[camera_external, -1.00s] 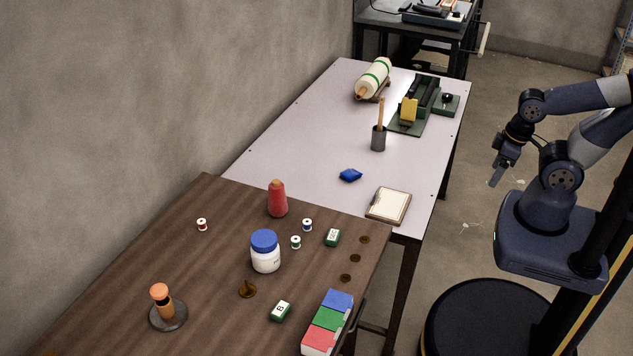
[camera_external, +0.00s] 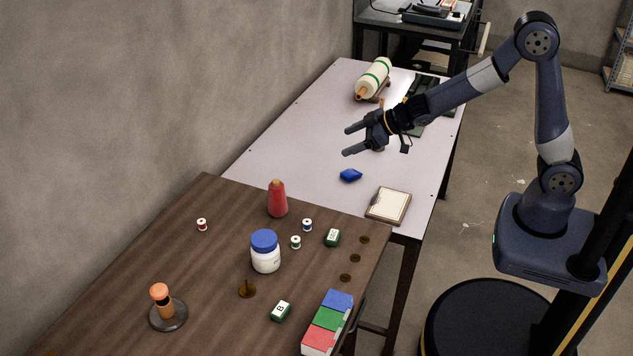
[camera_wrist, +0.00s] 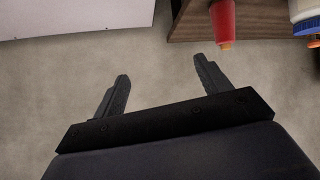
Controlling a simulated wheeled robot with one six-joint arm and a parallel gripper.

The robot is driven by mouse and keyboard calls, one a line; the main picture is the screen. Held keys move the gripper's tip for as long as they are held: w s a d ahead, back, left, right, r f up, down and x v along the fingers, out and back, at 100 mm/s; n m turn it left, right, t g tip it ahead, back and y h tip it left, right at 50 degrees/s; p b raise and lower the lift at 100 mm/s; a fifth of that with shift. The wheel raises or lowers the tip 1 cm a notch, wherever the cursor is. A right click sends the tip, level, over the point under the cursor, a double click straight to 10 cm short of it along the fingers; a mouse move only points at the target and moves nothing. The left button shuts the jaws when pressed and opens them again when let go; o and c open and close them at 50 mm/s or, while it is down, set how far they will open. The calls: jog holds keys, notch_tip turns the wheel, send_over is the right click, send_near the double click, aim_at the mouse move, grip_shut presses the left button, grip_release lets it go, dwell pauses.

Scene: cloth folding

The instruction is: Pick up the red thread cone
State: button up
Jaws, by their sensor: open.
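The red thread cone (camera_external: 277,199) stands upright at the far end of the brown table, with a tan tip on top. In the wrist view the red cone (camera_wrist: 224,20) shows at the top, right of centre, partly cut off by the frame edge. My gripper (camera_external: 346,142) is open and empty. It is above the light table, up and to the right of the cone, apart from it. In the wrist view both fingers of my gripper (camera_wrist: 162,72) are spread with nothing between them.
A white jar with a blue lid (camera_external: 265,251) and small spools (camera_external: 296,242) stand near the cone.

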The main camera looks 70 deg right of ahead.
jog(key=w+a+f+n+y, duration=0.2)
jog(key=w+a+f+y, duration=0.1)
jog(key=w+a+f, duration=0.15)
jog(key=n+y, duration=0.2)
jog(key=y, duration=0.2)
send_near(277, 199)
jog(key=shift+w+d+f+g, duration=0.2)
jog(key=shift+d+f, duration=0.25)
jog(key=shift+d, duration=0.15)
jog(key=shift+w+d+f+g, duration=0.2)
jog(key=shift+d+f, duration=0.25)
jog(key=shift+d, duration=0.15)
jog(key=x, duration=0.5)
jog(key=shift+w+a, duration=0.1)
jog(key=x, duration=0.1)
jog(key=p+x, duration=0.1)
jog(key=x, duration=0.2)
jog(key=shift+w+a+r+p, duration=0.1)
jog(key=shift+w+r+p, duration=0.1)
jog(key=shift+w+p, duration=0.1)
jog(key=shift+w+a+f, duration=0.2)
jog(key=shift+w+a, duration=0.1)
jog(key=c, duration=1.1)
